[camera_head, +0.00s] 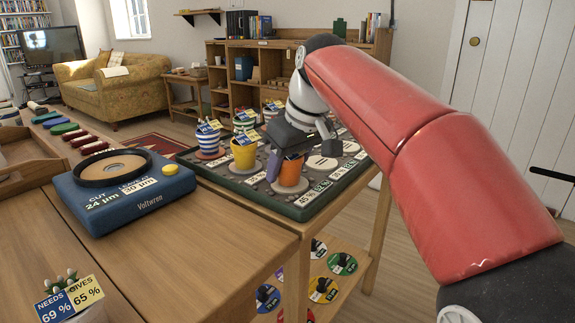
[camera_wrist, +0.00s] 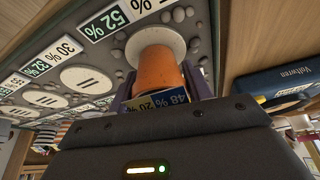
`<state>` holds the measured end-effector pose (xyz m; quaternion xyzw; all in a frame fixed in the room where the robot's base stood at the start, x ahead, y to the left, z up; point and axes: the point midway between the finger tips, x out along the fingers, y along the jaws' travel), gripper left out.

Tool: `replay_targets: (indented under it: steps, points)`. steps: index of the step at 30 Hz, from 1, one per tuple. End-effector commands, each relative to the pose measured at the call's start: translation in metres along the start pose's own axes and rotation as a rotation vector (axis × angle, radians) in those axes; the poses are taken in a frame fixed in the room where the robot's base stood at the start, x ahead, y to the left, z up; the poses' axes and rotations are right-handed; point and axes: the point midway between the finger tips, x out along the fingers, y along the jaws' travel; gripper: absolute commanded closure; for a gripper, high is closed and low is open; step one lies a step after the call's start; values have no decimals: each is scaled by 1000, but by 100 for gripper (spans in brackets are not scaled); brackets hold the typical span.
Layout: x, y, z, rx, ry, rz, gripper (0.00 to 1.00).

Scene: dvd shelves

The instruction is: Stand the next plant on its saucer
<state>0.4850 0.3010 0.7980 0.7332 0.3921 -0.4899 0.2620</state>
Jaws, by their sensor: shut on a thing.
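My gripper (camera_head: 286,158) is shut on an orange pot (camera_head: 291,171) over the front of the pebbled tray (camera_head: 330,201). In the wrist view the orange pot (camera_wrist: 158,73) sits between the two fingers, with a blue and yellow label (camera_wrist: 160,101) on my side. The pot is about upright over a pale round saucer (camera_head: 288,188), which also shows in the wrist view (camera_wrist: 160,37). I cannot tell whether its base bears fully on it. Empty saucers (camera_head: 322,163) with dark marks lie to the right. The plant itself is hidden.
A yellow pot (camera_head: 244,157) stands close left of my gripper, with a blue-striped pot (camera_head: 208,143) and others behind. A blue Voltwren device (camera_head: 130,196) is on the near table. Another labelled plant (camera_head: 72,279) is at the lower left.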

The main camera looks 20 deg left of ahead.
Motion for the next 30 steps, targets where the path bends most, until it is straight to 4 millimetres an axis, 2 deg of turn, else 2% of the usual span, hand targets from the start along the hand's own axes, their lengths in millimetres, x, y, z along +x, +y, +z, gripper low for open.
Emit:
replay_targets:
  steps: [1,2,7,14,18,23,30]
  points:
    - [2,0,1,0,1,0,78]
    - [2,0,1,0,0,0,49]
    - [2,0,1,0,0,0,29]
    - [2,0,1,0,0,0,29]
    - [-6,0,-1,0,0,0,29]
    - [-35,0,-2,1,3,2,29]
    - [-88,1,-2,2,3,2,29]
